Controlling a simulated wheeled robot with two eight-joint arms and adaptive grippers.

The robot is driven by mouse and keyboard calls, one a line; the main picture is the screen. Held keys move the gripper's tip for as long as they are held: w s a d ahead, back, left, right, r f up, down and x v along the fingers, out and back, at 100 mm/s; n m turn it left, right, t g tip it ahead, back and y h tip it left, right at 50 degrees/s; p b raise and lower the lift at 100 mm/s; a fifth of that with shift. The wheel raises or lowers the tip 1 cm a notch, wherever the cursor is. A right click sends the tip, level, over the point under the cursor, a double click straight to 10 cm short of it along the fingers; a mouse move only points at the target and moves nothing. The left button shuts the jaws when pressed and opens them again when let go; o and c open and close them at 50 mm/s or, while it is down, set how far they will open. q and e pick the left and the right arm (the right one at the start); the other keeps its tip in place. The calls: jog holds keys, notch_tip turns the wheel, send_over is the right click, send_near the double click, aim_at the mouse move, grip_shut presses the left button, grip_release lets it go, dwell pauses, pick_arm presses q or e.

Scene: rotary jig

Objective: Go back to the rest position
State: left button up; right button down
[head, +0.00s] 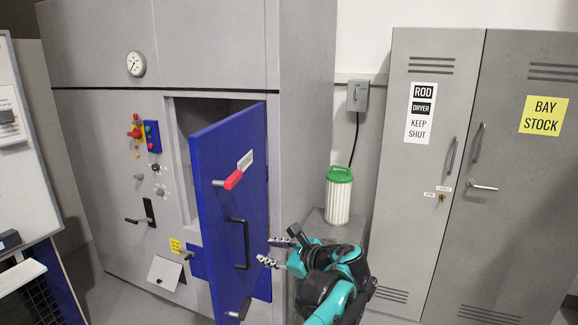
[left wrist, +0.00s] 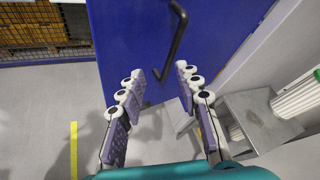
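My left gripper (head: 272,251) is in front of the blue machine door (head: 228,200) in the head view. Its two fingers are spread apart with nothing between them, and the left wrist view shows the same open fingers (left wrist: 161,80). The blue door stands ajar, swung out from the grey cabinet. Its black handle (head: 240,244) is just left of the fingertips in the head view. The handle also shows beyond the fingers in the left wrist view (left wrist: 176,45), and the fingers appear apart from it. My right gripper is in neither view.
A white canister with a green lid (head: 339,195) stands on a grey stand (head: 335,230) close behind my left arm. Grey lockers (head: 430,190) stand at the right. A white board (head: 28,150) is at the far left. Open floor (left wrist: 40,125) shows in the left wrist view.

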pick_arm(q)
jog(key=s+a+f+n+g+h, duration=0.35)
jog(key=s+a+f+n, duration=0.25)
jog(key=s+a+n, duration=0.5)
jog(key=s+a+f+n+h, duration=0.1)
jog(key=s+f+n+h, duration=0.2)
jog(key=s, duration=0.6)
jog(key=s+a+f+n+t+h, duration=0.1)
jog(key=s+f+n+h, duration=0.2)
jog(key=s+f+n, duration=0.4)
jog(key=shift+s+a+f+n, duration=0.15)
jog(key=shift+s+f+n, duration=0.2)
jog(key=shift+s, duration=0.75)
